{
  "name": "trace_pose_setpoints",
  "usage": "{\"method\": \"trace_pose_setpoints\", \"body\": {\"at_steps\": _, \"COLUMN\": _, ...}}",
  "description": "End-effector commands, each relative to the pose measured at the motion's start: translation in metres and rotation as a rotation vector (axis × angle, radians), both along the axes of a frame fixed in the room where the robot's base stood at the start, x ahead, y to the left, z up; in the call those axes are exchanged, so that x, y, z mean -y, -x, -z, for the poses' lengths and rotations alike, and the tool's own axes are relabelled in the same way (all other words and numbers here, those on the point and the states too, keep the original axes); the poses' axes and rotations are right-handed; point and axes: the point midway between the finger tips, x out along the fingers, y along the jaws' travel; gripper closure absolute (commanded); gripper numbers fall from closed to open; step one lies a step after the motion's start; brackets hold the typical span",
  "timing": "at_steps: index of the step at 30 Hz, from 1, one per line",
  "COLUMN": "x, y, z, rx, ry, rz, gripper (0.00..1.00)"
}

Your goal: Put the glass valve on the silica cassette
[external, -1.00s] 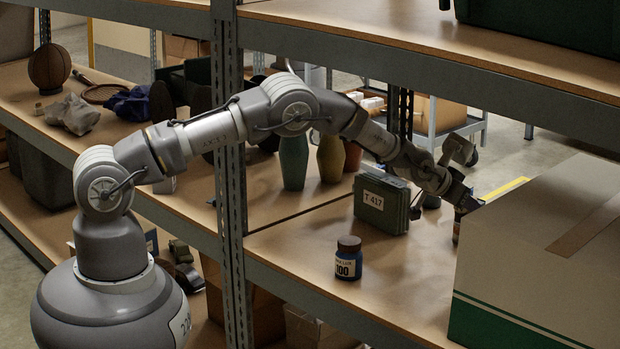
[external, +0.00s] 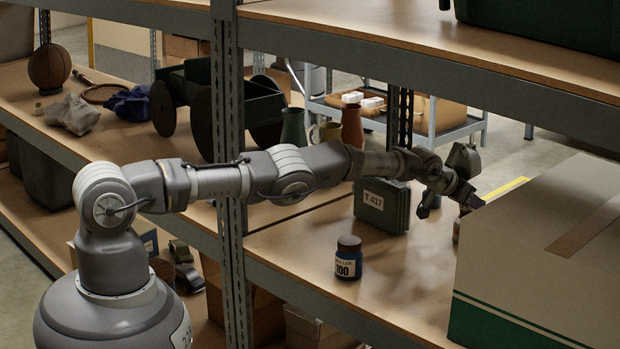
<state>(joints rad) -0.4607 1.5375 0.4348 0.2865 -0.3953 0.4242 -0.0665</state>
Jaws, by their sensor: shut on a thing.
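My gripper (external: 469,199) is at the right, over the far part of the shelf board, close to the back left edge of the large carton. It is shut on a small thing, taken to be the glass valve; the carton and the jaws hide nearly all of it. A little brownish surface shows below the jaws, but I cannot tell whether it is the valve. The green case marked T 417 (external: 381,206) stands upright on the board, left of my gripper and apart from it. I cannot make out the silica cassette for certain.
A blue jar with a dark lid (external: 348,258) stands at the front of the board. The large carton (external: 545,240) blocks the right side. An upper shelf (external: 440,55) runs above my arm, and a metal post (external: 232,180) stands on the left. The board between jar and carton is clear.

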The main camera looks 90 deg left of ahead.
Motion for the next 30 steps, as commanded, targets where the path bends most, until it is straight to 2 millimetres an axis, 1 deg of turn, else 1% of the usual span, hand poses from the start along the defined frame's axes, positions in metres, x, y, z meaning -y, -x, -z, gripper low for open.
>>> {"method": "trace_pose_setpoints", "body": {"at_steps": 1, "x": 0.0001, "y": 0.0001, "z": 0.0082, "rx": 0.0, "ry": 0.0, "rz": 0.0, "gripper": 0.93}}
{"method": "trace_pose_setpoints", "body": {"at_steps": 7, "x": 0.0001, "y": 0.0, "z": 0.0054, "rx": 0.001, "ry": 0.0, "rz": -0.001, "gripper": 0.93}}
{"method": "trace_pose_setpoints", "body": {"at_steps": 11, "x": 0.0003, "y": 0.0001, "z": 0.0081, "rx": 0.0, "ry": 0.0, "rz": 0.001, "gripper": 0.93}}
{"method": "trace_pose_setpoints", "body": {"at_steps": 12, "x": 0.0003, "y": 0.0, "z": 0.0073, "rx": 0.002, "ry": 0.001, "rz": 0.0, "gripper": 0.49}}
{"method": "trace_pose_setpoints", "body": {"at_steps": 14, "x": 0.0003, "y": 0.0, "z": 0.0074, "rx": 0.001, "ry": -0.001, "rz": 0.0, "gripper": 0.36}}
{"method": "trace_pose_setpoints", "body": {"at_steps": 15, "x": 0.0003, "y": 0.0, "z": 0.0074, "rx": 0.001, "ry": -0.001, "rz": 0.0, "gripper": 0.33}}
{"method": "trace_pose_setpoints", "body": {"at_steps": 27, "x": 0.0002, "y": 0.0, "z": 0.0071, "rx": 0.001, "ry": 0.0, "rz": 0.001, "gripper": 0.33}}
{"method": "trace_pose_setpoints", "body": {"at_steps": 30, "x": 0.0002, "y": 0.0002, "z": 0.004, "rx": 0.0, "ry": 0.001, "rz": -0.001, "gripper": 0.33}}
